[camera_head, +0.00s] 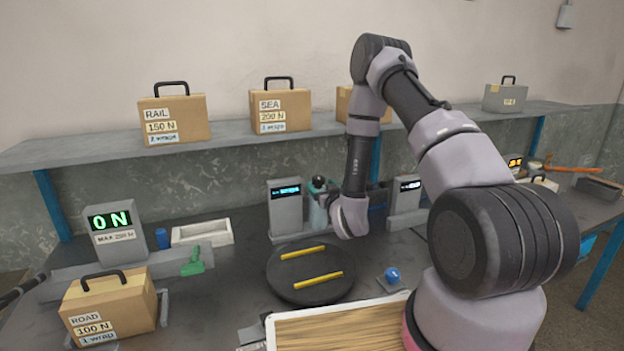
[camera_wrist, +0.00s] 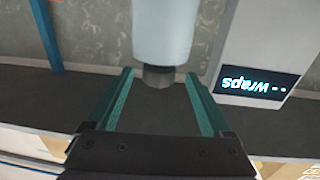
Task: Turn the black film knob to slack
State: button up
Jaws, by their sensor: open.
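The black film knob (camera_wrist: 158,77) is at the end of a pale blue film roll (camera_wrist: 165,30) in the wrist view, which sees the scene upside down. In the head view the knob (camera_head: 319,184) tops the upright roll (camera_head: 318,212), between two grey units with displays. My gripper (camera_wrist: 160,88) is open, with one green finger on each side of the knob. Gaps show between the knob and both fingers; how deep the knob sits between them is hard to tell. In the head view my wrist stands just right of the roll and the fingers are not clearly seen.
A wraps display (camera_wrist: 258,86) is close beside the roll. A dark turntable (camera_head: 310,284) with two yellow strips lies in front, and a blue button (camera_head: 392,275) to its right. A road case (camera_head: 112,304) stands front left by a 0 N readout (camera_head: 110,220). More cases line the shelf (camera_head: 228,137).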

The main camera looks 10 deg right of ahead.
aim_at(316, 177)
jog(key=w, duration=0.6)
jog(key=shift+w+a, duration=0.3)
jog(key=shift+a, duration=0.05)
grip_shut()
jog(key=shift+a+n+y, duration=0.1)
jog(key=shift+n+y, duration=0.7)
jog(key=shift+y, duration=0.4)
jog(key=shift+s+a+n+g+y, duration=0.1)
jog(key=shift+a+n+g+y, duration=0.2)
jog(key=shift+n+g+y, duration=0.65)
jog(key=shift+t+y, duration=0.25)
jog(key=shift+t, duration=0.1)
